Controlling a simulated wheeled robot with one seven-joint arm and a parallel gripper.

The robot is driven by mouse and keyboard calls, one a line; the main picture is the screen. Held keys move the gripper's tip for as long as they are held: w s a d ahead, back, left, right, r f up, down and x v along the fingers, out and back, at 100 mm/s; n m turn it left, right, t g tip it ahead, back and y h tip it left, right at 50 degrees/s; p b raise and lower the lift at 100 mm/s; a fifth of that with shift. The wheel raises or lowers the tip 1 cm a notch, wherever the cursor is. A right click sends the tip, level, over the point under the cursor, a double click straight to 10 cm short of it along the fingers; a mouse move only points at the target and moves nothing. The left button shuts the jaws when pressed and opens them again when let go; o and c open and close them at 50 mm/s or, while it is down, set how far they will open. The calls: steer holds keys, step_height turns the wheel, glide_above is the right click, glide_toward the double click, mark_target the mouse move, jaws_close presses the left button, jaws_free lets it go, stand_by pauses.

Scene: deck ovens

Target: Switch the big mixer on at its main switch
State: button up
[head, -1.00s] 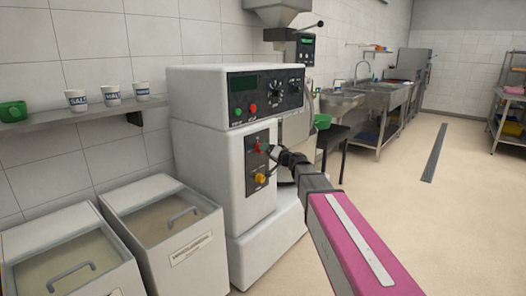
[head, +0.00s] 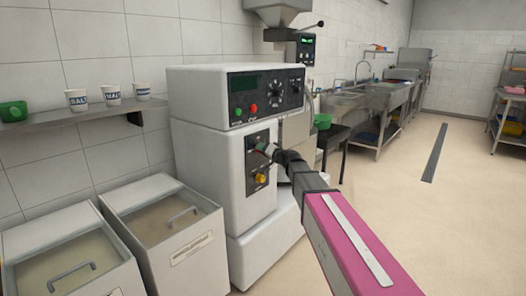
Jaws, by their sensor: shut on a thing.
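The big mixer (head: 208,160) is a white machine in the middle of the head view. Its lower dark switch plate (head: 253,187) has a yellow part (head: 262,178) near the bottom and the main switch in its upper half. My gripper (head: 268,150) is at the upper half of this plate, shut on the main switch. Its fingers hide most of the switch, so I cannot tell which way the switch points. The upper panel (head: 265,95) has a dark green display (head: 243,83), a green button (head: 238,113), a red button (head: 254,108) and a dial.
Two lidded bins (head: 165,220) stand left of the mixer. A steel hopper (head: 279,14) and sinks (head: 385,98) are behind. The floor to the right (head: 470,220) is free.

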steer(key=shift+m, duration=0.3)
steer(key=m+g, duration=0.1)
steer(key=m, duration=0.6)
steer(key=shift+w+m, duration=0.1)
steer(key=shift+m, duration=0.3)
steer(key=m, duration=0.4)
steer(key=shift+g, duration=0.4)
steer(key=shift+d+m, duration=0.1)
steer(key=shift+m, duration=2)
steer(key=o, duration=0.9)
